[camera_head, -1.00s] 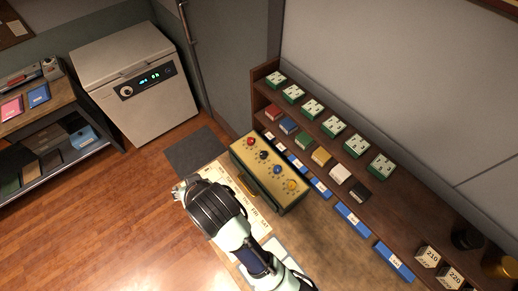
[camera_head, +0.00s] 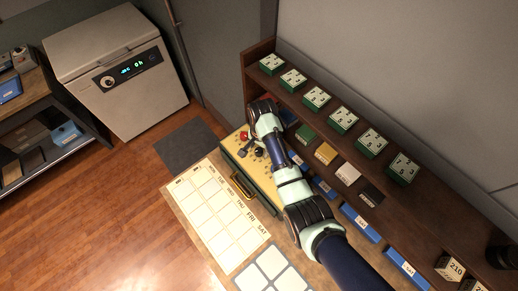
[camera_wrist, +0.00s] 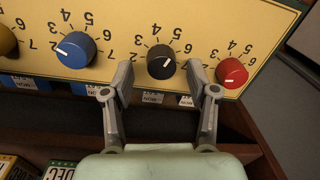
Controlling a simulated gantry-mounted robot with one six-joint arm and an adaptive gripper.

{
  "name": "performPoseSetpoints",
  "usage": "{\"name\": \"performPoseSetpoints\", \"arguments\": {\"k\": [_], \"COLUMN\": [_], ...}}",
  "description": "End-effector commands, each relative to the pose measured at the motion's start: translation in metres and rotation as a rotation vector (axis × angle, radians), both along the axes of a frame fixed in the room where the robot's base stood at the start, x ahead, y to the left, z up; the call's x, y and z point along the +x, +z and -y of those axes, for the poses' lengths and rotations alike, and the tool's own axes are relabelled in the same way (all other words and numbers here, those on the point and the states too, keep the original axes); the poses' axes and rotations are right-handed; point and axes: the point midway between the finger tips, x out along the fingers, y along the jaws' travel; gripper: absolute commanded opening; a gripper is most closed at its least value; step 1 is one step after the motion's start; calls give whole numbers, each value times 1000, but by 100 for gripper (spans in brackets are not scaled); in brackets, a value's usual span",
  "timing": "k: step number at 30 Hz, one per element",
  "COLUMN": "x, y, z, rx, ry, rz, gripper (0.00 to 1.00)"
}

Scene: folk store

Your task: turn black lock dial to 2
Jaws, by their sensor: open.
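The yellow lock panel (camera_wrist: 115,30) has a row of colored dials. The black lock dial (camera_wrist: 161,62) is near the middle of the wrist view. Its white mark points up and to the right there, toward the higher numbers; the exact number is hard to tell. My gripper (camera_wrist: 160,78) is open, with one finger on either side of the black dial's lower part; contact is not clear. In the head view my gripper (camera_head: 251,147) is over the upper end of the lock box (camera_head: 266,196), and the arm hides part of its panel.
A blue dial (camera_wrist: 75,50) is left of the black one and a red dial (camera_wrist: 231,73) is close to the right finger. A wooden shelf (camera_head: 257,54) with small boxes stands beside the lock box. A calendar sheet (camera_head: 222,215) lies in front.

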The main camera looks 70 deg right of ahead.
Motion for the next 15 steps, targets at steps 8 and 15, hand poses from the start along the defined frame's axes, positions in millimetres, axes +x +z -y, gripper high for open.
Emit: {"name": "performPoseSetpoints", "arguments": {"k": [8,15], "x": [1,1], "y": [-12,-12], "z": [0,0], "rx": [-2,-2], "ry": [1,1], "rz": [2,2], "gripper": [59,35]}}
